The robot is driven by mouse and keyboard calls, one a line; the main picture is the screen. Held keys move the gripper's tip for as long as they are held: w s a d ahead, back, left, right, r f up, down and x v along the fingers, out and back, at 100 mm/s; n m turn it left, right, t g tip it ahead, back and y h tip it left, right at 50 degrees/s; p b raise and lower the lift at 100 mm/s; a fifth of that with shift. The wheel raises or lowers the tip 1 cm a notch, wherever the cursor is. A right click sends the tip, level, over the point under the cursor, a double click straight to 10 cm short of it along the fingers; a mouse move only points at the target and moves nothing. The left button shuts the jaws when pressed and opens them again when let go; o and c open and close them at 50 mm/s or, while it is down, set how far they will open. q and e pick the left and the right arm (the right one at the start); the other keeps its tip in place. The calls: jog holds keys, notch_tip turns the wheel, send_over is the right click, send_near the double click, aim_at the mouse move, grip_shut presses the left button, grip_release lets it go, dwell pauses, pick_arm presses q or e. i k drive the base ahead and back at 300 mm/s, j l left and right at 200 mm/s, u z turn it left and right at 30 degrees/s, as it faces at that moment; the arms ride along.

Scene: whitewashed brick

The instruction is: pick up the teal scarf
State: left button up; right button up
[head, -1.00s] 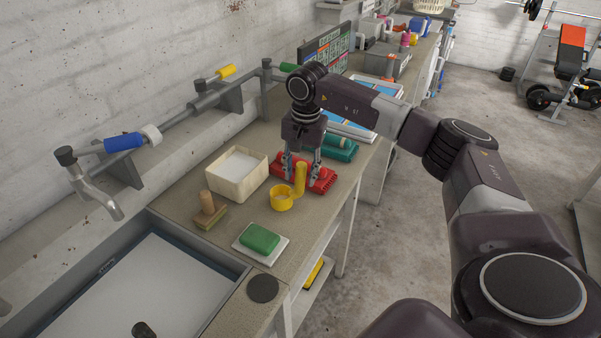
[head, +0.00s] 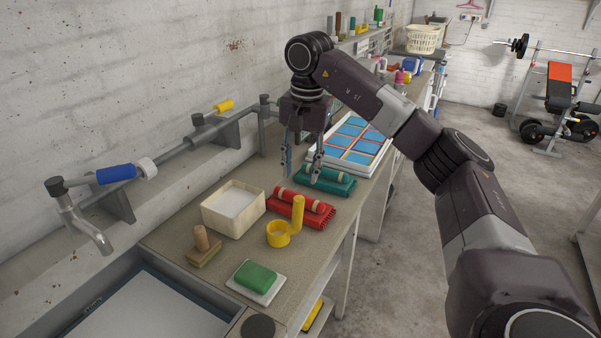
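The teal scarf (head: 335,185) lies folded on the counter, with a rolled part on top and a pale band near its left end. It sits just behind a red folded scarf (head: 313,214). My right gripper (head: 301,176) points down above the counter at the teal scarf's left end. Its fingers are apart, with nothing seen between them, and one finger overlaps the scarf in the view. I cannot tell whether it touches the scarf. My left gripper is not in view.
A cream box (head: 233,209), a yellow cup-like holder (head: 279,235), a wooden-handled brush (head: 203,246) and a green block on a white dish (head: 256,278) stand nearer. A blue-panelled board (head: 352,143) lies behind the teal scarf. The sink (head: 150,302) is at the lower left.

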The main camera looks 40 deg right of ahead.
aim_at(331, 182)
jog(key=z, duration=1.4)
